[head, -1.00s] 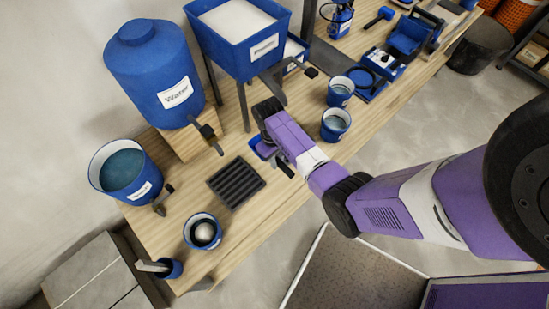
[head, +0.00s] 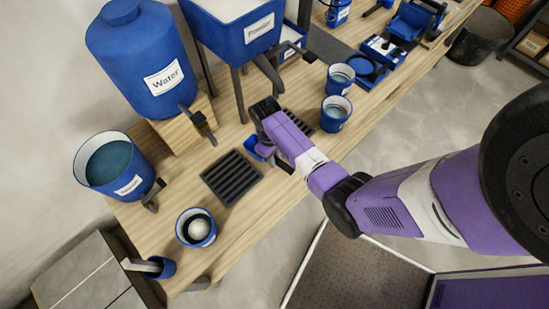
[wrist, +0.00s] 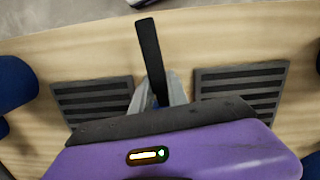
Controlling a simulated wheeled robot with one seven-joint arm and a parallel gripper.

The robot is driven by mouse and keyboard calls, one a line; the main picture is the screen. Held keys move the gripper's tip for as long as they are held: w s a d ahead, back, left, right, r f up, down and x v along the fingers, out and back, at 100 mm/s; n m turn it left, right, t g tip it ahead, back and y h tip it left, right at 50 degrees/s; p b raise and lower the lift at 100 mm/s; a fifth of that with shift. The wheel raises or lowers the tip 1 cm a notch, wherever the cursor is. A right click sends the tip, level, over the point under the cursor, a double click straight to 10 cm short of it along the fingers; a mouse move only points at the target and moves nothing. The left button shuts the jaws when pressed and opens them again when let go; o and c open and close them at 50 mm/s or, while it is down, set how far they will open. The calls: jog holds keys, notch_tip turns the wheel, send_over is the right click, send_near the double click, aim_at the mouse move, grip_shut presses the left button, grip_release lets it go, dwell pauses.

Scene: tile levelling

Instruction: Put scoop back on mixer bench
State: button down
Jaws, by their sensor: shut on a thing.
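The scoop is in my gripper (head: 266,149). Its blue bowl (head: 252,145) shows beside the gripper in the head view, and its dark handle (head: 285,166) sticks out toward the bench's front edge. In the wrist view the dark handle (wrist: 150,50) stands between the fingers of my gripper (wrist: 158,95); the bowl is hidden there. My gripper is shut on the scoop, over the wooden mixer bench (head: 222,224). I cannot tell whether the scoop touches the bench top.
Dark ribbed mats lie left (head: 231,178) and right (head: 298,122) of my gripper. The powder hopper (head: 240,35) and water tank (head: 145,60) stand behind. Blue cups (head: 335,114) stand to the right, and a cup with a pale ball (head: 196,228) near the front left.

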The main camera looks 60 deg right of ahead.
jog(key=shift+f, duration=0.4)
jog(key=shift+f+b, duration=0.6)
jog(key=c, duration=1.2)
grip_release()
jog(key=shift+w+r, duration=0.15)
jog(key=shift+r, duration=1.15)
jog(key=shift+w+r, duration=0.2)
jog(key=shift+r, duration=1.1)
jog(key=shift+w+r, duration=0.15)
jog(key=shift+r, duration=1.15)
